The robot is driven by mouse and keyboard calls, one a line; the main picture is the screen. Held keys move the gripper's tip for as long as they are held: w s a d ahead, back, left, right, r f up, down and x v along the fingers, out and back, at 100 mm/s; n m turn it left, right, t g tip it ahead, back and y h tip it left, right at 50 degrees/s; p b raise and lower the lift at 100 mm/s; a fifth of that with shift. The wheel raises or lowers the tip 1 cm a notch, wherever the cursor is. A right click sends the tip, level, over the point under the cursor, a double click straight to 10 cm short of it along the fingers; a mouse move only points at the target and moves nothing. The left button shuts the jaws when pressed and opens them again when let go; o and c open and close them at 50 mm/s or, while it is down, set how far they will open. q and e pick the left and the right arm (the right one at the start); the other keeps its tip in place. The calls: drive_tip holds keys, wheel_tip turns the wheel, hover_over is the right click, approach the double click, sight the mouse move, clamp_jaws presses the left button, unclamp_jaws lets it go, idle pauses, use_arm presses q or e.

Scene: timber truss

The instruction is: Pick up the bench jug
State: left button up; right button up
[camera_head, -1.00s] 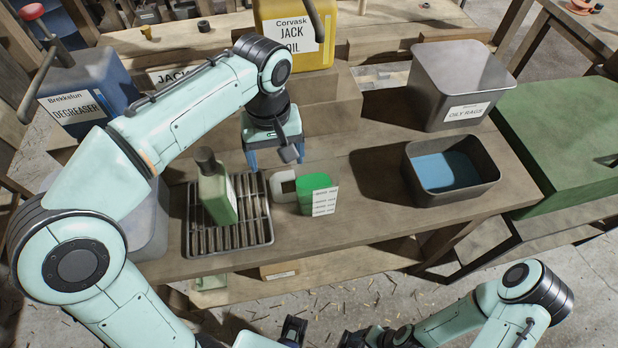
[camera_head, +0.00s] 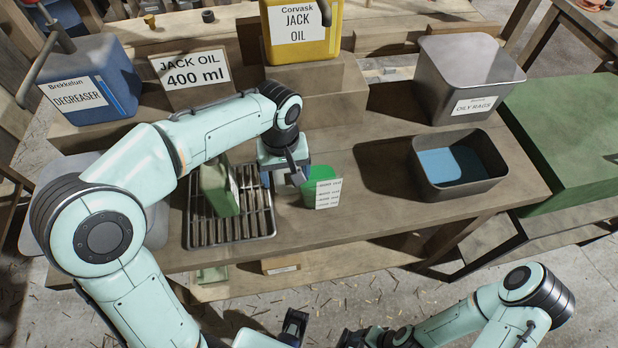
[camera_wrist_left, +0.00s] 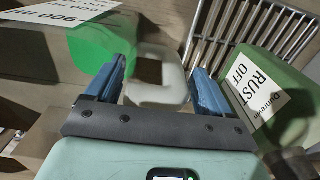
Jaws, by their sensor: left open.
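The bench jug (camera_head: 322,189) stands on the bench, a clear jug with green in it and a white graduated label on its front. In the left wrist view the jug's green body (camera_wrist_left: 88,42) is at upper left, and its pale handle loop (camera_wrist_left: 160,92) lies between the fingers. My left gripper (camera_wrist_left: 158,72) is open, with one blue finger on each side of the handle and nothing clamped. In the head view my left gripper (camera_head: 284,180) is at the jug's left side and hides the handle. My right gripper is low at the bottom edge, its jaws unclear.
A green bottle (camera_head: 217,190) labelled Rust Off stands on a slatted tray (camera_head: 261,223) left of the jug. A card (camera_head: 190,75) reads Jack Oil 400 ml. An open grey bin with blue inside (camera_head: 483,181) is at right. The bench between jug and bin is clear.

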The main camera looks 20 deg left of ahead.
use_arm(q)
drive_tip(key=shift+r, duration=0.1)
clamp_jaws()
drive_tip(key=shift+r, duration=0.1)
use_arm(e)
drive_tip(key=shift+w+r+p, duration=0.45)
drive_tip(key=shift+r+p, duration=0.3)
drive_tip(key=shift+r, duration=0.1)
drive_tip(key=shift+w+r+p, duration=0.45)
drive_tip(key=shift+r+p, duration=0.3)
drive_tip(key=shift+r, duration=0.15)
drive_tip(key=shift+w+r+p, duration=0.45)
drive_tip(key=shift+r+p, duration=0.3)
drive_tip(key=shift+r, duration=0.1)
drive_tip(key=c, duration=0.5)
use_arm(q)
wheel_tip(320, 180, up, 20)
use_arm(e)
drive_tip(key=shift+d, duration=0.1)
